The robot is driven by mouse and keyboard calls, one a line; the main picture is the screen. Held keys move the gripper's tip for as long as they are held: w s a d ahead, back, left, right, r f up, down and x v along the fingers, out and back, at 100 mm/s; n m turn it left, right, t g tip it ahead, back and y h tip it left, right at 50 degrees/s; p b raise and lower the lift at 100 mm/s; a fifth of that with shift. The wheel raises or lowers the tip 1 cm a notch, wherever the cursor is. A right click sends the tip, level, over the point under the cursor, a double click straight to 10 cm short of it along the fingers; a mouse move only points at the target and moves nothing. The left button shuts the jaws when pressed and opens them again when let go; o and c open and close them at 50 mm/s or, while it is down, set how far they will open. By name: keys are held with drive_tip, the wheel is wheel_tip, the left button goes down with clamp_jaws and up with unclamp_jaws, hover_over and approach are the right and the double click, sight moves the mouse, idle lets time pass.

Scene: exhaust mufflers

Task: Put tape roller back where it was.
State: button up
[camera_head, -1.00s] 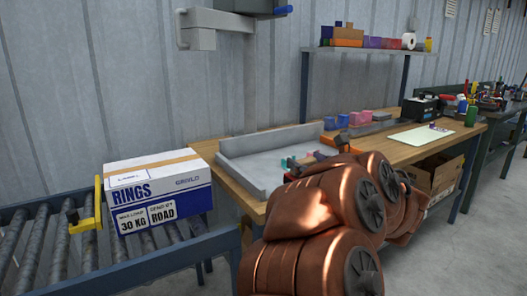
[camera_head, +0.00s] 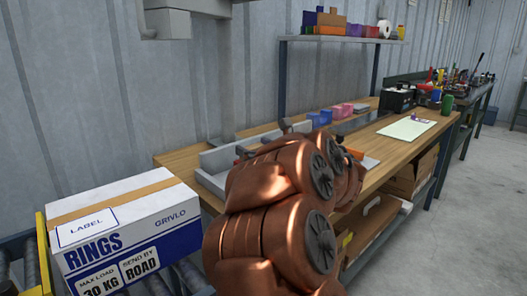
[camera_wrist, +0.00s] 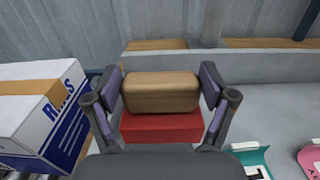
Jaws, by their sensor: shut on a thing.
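In the wrist view my gripper (camera_wrist: 160,84) is shut on a tan, rounded block-like thing with a red part (camera_wrist: 162,127) directly beneath it. I take this for the tape roller (camera_wrist: 160,98), seen from above. A finger presses on each side of the tan part. In the head view my copper-coloured arm hides most of the gripper and the held thing. The shallow grey tray (camera_head: 211,160) on the wooden bench (camera_head: 178,159) lies behind my arm. From the wrist view I cannot tell whether the red part touches the tray.
A white and blue RINGS carton (camera_head: 125,235) sits on the roller conveyor at the left. A teal item (camera_wrist: 250,156) and a pink item (camera_wrist: 309,160) lie at the wrist view's lower right. A shelf (camera_head: 340,40) with coloured bins stands above the bench.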

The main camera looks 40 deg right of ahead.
drive_tip(key=shift+w+d+f+b, duration=0.1)
drive_tip(key=shift+w+d+f, duration=0.85)
drive_tip(key=shift+d, duration=1.1)
drive_tip(key=shift+w+d+f+b, duration=0.1)
drive_tip(key=shift+w+d+f, duration=0.5)
drive_tip(key=shift+w+d, duration=1)
drive_tip(key=shift+w+d+f+b, duration=0.1)
drive_tip(key=shift+w+d+f, duration=0.6)
drive_tip(key=shift+d, duration=1.8)
drive_tip(key=shift+s+f, duration=0.1)
drive_tip(key=shift+f, duration=0.05)
drive_tip(key=o, duration=1.2)
drive_tip(key=s, duration=1.2)
drive_tip(key=shift+a, duration=0.2)
